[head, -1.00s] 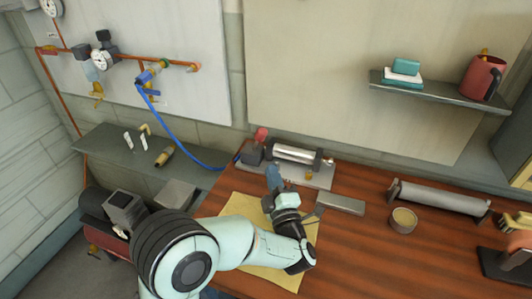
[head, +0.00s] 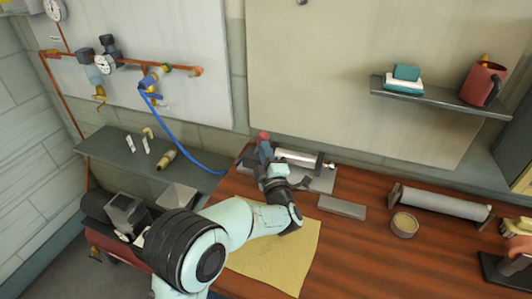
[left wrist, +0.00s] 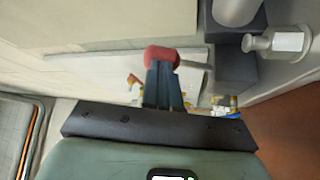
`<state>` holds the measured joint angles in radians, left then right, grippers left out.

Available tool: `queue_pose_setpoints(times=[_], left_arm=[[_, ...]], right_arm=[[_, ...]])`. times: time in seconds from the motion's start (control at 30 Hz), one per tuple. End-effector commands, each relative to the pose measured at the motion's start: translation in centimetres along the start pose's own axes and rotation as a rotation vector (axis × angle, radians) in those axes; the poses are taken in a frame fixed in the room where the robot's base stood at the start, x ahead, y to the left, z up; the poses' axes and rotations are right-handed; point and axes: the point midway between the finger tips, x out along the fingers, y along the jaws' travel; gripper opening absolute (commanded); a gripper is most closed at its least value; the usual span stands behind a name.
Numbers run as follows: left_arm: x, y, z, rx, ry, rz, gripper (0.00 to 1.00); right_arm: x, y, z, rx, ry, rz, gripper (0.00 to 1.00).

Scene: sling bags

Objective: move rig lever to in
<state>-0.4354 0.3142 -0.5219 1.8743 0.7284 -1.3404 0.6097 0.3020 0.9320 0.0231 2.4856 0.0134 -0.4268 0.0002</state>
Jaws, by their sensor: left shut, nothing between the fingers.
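The rig (head: 322,180) is a grey plate at the back left of the wooden table, with a silver cylinder (head: 300,158) across it. Its lever has a red knob (head: 263,136) at the rig's left end. My left gripper (head: 265,152) is shut and empty, its blue-grey fingertips just in front of the knob. In the left wrist view, the red knob (left wrist: 161,55) shows right at the tips of the shut fingers (left wrist: 163,85); I cannot tell whether they touch. My arm hides the lever's lower part. My right gripper is not in view.
A yellow sheet (head: 285,260) lies under my left arm. A grey bar (head: 342,207), a small round tin (head: 404,224) and a roller (head: 440,202) lie to the right. A blue hose (head: 185,160) hangs from the wall piping at the left.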

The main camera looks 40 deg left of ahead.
Motion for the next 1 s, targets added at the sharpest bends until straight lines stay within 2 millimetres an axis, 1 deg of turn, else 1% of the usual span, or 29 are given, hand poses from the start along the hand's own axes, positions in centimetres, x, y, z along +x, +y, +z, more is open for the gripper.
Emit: queue_pose_setpoints(times=[0.67, 0.87, 1.0], left_arm=[[0.5, 0.3, -0.8, -0.084, 0.003, -0.058, 0.00], [1.0, 0.4, -1.4, -0.157, 0.004, -0.110, 0.00], [1.5, 0.5, -2.2, -0.245, 0.006, -0.173, 0.00]], right_arm=[[0.2, 0.0, -0.2, -0.001, 0.004, -0.001, 0.00], [0.4, 0.1, -0.3, -0.001, 0.007, -0.002, 0.00], [0.5, 0.1, -0.3, -0.001, 0.009, -0.002, 0.00]])
